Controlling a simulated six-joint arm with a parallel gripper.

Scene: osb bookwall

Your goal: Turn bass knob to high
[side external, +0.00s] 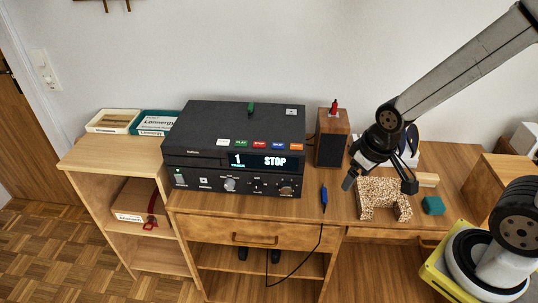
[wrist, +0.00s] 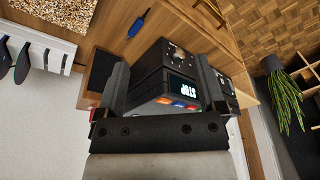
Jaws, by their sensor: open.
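A black stereo (side external: 235,130) stands on the wooden desk, its display reading "1" and "STOP". Its lower front carries a silver knob (side external: 230,184) near the middle and a brownish knob (side external: 285,190) at the right. I cannot read which one is bass. My gripper (side external: 379,185) is open and empty, to the right of the stereo and above the desk, over a speckled block. In the wrist view the stereo (wrist: 166,72) shows beyond my two spread fingers (wrist: 162,66), which partly hide its sides and front.
A wooden speaker (side external: 332,138) stands between the stereo and my gripper. A blue pen-like tool (side external: 323,197) with a black cable hangs at the front edge. A low shelf (side external: 105,158) stands left.

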